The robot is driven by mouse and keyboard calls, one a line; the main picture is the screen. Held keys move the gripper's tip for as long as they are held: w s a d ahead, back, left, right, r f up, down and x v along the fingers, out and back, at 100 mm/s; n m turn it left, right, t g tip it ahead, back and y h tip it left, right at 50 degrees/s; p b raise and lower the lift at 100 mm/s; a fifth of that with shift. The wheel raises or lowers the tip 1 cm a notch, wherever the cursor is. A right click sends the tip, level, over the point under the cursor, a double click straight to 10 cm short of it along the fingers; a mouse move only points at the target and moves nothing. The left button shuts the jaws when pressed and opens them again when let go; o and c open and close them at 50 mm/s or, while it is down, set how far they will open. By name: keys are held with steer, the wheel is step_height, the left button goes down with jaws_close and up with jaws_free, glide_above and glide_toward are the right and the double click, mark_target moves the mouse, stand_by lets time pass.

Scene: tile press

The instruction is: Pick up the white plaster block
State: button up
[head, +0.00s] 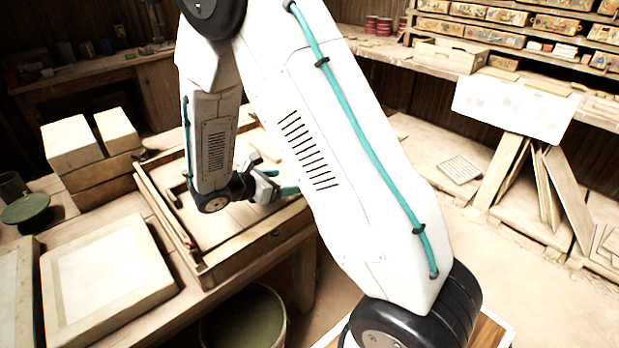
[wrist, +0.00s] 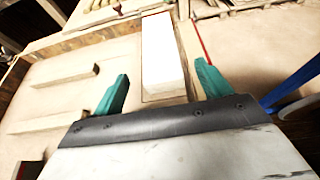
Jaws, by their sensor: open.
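A long white plaster block (wrist: 160,48) lies in the wrist view, straight ahead of my gripper. Its near end shows between the two teal fingertips, with a gap on both sides. My gripper (wrist: 161,84) is open and empty. I cannot tell how far above the block the fingertips are. In the head view my gripper (head: 272,181) is over the wooden framed tray (head: 232,246), partly hidden by my own arm. I cannot make out the long block in the head view.
Pale wooden strips (wrist: 66,75) lie left of the block in the wrist view. A red line (wrist: 199,42) and a blue item (wrist: 293,84) are at right. Two white-topped blocks (head: 70,143) and a framed slab (head: 105,280) stand left of the tray, and a bucket (head: 243,320) below.

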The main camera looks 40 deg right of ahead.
steer(key=x, duration=0.7)
steer(key=shift+d, duration=0.3)
steer(key=shift+r, duration=0.1)
steer(key=c, duration=1.4)
